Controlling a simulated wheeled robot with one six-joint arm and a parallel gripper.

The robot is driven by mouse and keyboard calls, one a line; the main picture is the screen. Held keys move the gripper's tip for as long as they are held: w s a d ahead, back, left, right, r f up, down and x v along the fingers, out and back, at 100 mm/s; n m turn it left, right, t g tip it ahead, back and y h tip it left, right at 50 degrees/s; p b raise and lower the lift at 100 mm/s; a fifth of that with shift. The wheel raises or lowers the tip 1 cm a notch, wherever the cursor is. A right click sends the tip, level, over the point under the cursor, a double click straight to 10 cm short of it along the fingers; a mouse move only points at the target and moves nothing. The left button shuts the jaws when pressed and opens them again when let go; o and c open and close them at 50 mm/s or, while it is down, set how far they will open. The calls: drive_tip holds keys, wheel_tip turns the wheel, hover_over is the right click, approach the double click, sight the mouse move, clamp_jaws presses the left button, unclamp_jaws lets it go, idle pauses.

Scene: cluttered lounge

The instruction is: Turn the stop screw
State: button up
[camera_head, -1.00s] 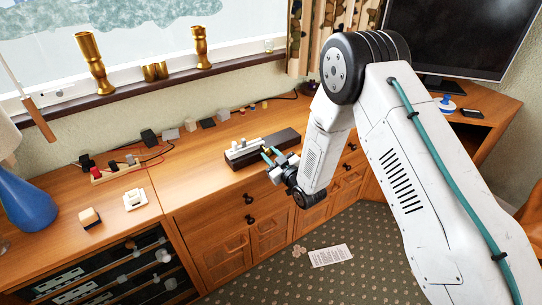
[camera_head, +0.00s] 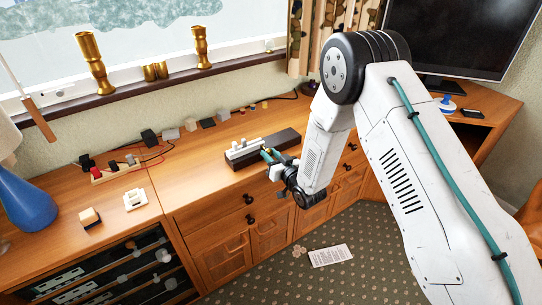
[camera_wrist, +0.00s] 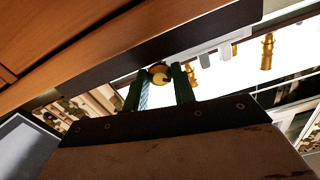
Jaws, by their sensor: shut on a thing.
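A long dark block (camera_head: 284,140) with a white part (camera_head: 243,148) on its left lies along the front edge of the wooden cabinet. In the wrist view the block (camera_wrist: 150,48) shows its dark side, and a round, slotted brass stop screw (camera_wrist: 160,74) sticks out of it. My gripper (camera_head: 267,154) is at the front of the block. In the wrist view its two dark green fingers (camera_wrist: 160,80) stand on either side of the screw head, shut on it. The screw is mostly hidden by my gripper in the head view.
Several small blocks and adapters with cables (camera_head: 148,138) line the back of the cabinet top. A white switch (camera_head: 135,199) and a wooden cube (camera_head: 90,217) lie at the left by the blue lamp (camera_head: 25,205). Brass vases (camera_head: 92,65) stand on the sill.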

drive_tip(key=m, duration=0.5)
drive_tip(key=shift+m, duration=0.3)
drive_tip(key=m, duration=0.4)
drive_tip(key=shift+m, duration=0.4)
drive_tip(key=o, duration=1)
drive_tip(key=shift+s+d, duration=0.1)
drive_tip(key=v, duration=0.7)
drive_tip(key=shift+s+d, duration=0.2)
drive_tip(key=shift+s, duration=0.1)
